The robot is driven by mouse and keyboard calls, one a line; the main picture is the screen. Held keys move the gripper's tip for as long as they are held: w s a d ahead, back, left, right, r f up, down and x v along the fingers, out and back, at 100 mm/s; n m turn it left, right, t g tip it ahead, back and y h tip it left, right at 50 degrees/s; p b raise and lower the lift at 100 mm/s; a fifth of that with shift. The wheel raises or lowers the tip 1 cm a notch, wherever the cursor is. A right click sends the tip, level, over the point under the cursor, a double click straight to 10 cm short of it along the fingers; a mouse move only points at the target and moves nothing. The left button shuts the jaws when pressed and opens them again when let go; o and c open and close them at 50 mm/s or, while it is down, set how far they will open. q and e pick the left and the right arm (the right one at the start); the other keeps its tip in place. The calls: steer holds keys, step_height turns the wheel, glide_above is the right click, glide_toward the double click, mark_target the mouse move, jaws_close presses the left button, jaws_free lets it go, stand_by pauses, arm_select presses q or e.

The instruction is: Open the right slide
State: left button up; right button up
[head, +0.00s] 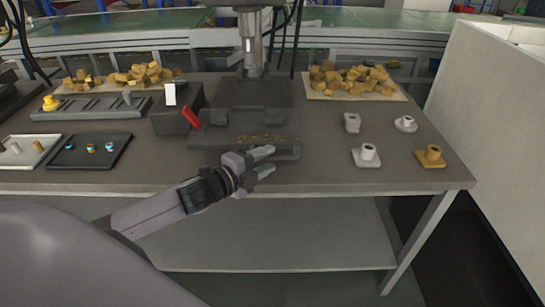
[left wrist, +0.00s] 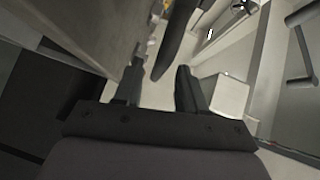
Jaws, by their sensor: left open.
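A dark machine (head: 252,95) stands at the middle of the workbench, under a vertical metal column, with a flat dark plate at its front edge. I cannot tell which part is the right slide. My left gripper (head: 264,162) is open and empty, in front of the bench's front edge, just below the machine's front plate in the picture. In the left wrist view the two fingers of my left gripper (left wrist: 159,75) are apart, with nothing clearly between them. My right gripper is in neither view.
A red handle (head: 191,117) is left of the machine. Trays of brown blocks (head: 354,77) lie at the back. White and orange fittings (head: 431,156) stand at right. A black tray (head: 90,151) is at left. A lower shelf (head: 300,245) is under the bench. A white cabinet (head: 495,130) is at right.

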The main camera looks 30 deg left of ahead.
arm_select(q)
steer(key=shift+v, duration=1.65)
steer(key=shift+r, duration=0.1)
steer(key=s+d+f+n+g, duration=0.2)
steer(key=s+d+f+n, duration=0.1)
steer(key=s+f+n, duration=0.2)
steer(key=s+d+f+n+g+y, duration=0.1)
steer(key=s+d+f+n, duration=0.3)
steer(key=s+f+n, duration=0.2)
steer(key=s+d+f+n+g, duration=0.2)
steer(key=s+d+f+n, duration=0.2)
steer(key=s+f, duration=0.4)
steer(key=shift+s+f+n+g+y, duration=0.35)
steer(key=shift+f+n, duration=0.2)
steer(key=shift+n, duration=0.25)
